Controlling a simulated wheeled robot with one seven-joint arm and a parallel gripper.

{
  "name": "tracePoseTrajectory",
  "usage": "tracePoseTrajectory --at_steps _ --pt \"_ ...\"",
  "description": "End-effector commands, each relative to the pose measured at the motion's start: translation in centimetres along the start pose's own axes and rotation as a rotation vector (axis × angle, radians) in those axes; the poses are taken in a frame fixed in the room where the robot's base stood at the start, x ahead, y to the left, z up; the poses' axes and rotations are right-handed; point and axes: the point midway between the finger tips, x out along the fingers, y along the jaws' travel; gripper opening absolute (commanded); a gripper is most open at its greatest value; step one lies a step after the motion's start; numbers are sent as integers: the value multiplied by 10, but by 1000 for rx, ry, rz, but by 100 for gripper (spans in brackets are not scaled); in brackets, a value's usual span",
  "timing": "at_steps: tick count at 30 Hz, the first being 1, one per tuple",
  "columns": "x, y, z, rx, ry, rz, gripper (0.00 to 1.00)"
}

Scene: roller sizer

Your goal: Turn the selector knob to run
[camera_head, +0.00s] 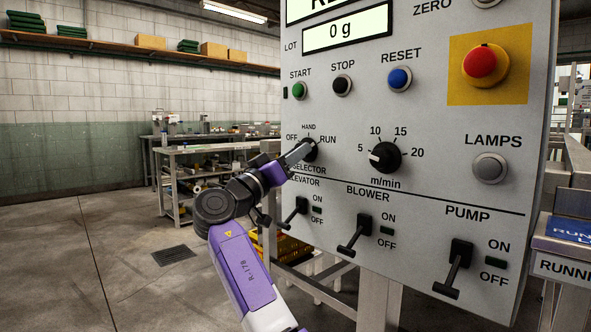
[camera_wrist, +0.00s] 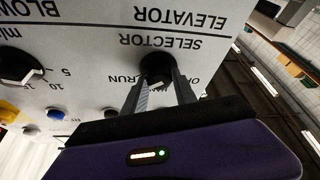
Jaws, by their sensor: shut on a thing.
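The selector knob (camera_head: 310,149) is a black rotary knob on the grey control panel (camera_head: 440,190), with the labels OFF, HAND and RUN around it. My gripper (camera_head: 301,153) reaches it from the lower left, and its fingers are closed on the knob. In the wrist view the knob (camera_wrist: 157,68) sits between the tips of my two grey fingers (camera_wrist: 159,84), with the labels upside down. The fingers and my purple wrist hide part of the knob and of the SELECTOR label. I cannot tell for sure which mark the knob points to.
The black speed knob (camera_head: 385,157) is right of the selector. START (camera_head: 299,90), STOP (camera_head: 343,85) and RESET (camera_head: 400,78) buttons sit above. The blower lever (camera_head: 355,234) and pump lever (camera_head: 454,268) stick out below. A red emergency button (camera_head: 480,62) is at upper right. Open floor lies left.

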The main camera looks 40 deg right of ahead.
Motion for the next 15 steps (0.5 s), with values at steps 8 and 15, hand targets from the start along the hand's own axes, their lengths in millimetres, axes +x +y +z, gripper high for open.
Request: tracePoseTrajectory --at_steps 8,15 --pt "-1 -2 3 71 -5 31 0" --pt "-1 -1 2 83 -5 36 0"
